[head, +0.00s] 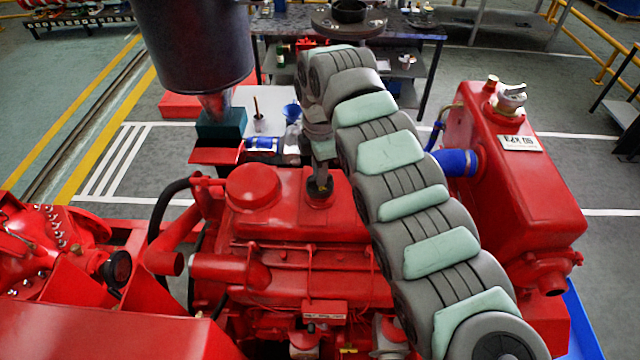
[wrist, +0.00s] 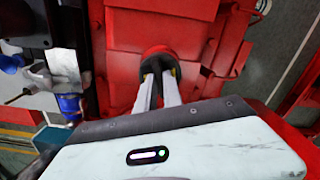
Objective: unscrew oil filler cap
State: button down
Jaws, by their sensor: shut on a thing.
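The oil filler cap (head: 320,187) is a small dark cap on top of the red engine's rocker cover (head: 285,217). It sits right of a larger round red cap (head: 253,186). My gripper (head: 319,182) reaches down onto the filler cap from above, and its fingers are shut on it. In the wrist view the two pale fingers of my gripper (wrist: 160,82) close on the black cap (wrist: 157,59) at its round seat. The fingers partly hide the cap, so I cannot tell whether it is loose in its thread.
A dark cylinder (head: 195,45) rises at the left of the engine. A red tank (head: 515,170) with a metal cap (head: 511,98) stands at the right. A blue hose (head: 456,162) joins it. A workbench (head: 410,35) stands behind.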

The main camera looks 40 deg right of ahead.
jog(key=n, duration=0.1)
jog(key=n+b, duration=0.1)
jog(key=n, duration=0.1)
jog(key=n+b, duration=0.1)
jog(key=shift+f+n, duration=0.25)
jog(key=shift+n, duration=0.15)
jog(key=n, duration=0.1)
jog(key=n+b, duration=0.1)
jog(key=n, duration=0.1)
jog(key=shift+r, duration=0.25)
jog(key=c, duration=1.4)
grip_release()
jog(key=shift+c, duration=0.3)
jog(key=shift+c, duration=0.8)
jog(key=shift+r, duration=0.1)
jog(key=shift+r+p, duration=0.5)
jog(key=shift+r, duration=1.65)
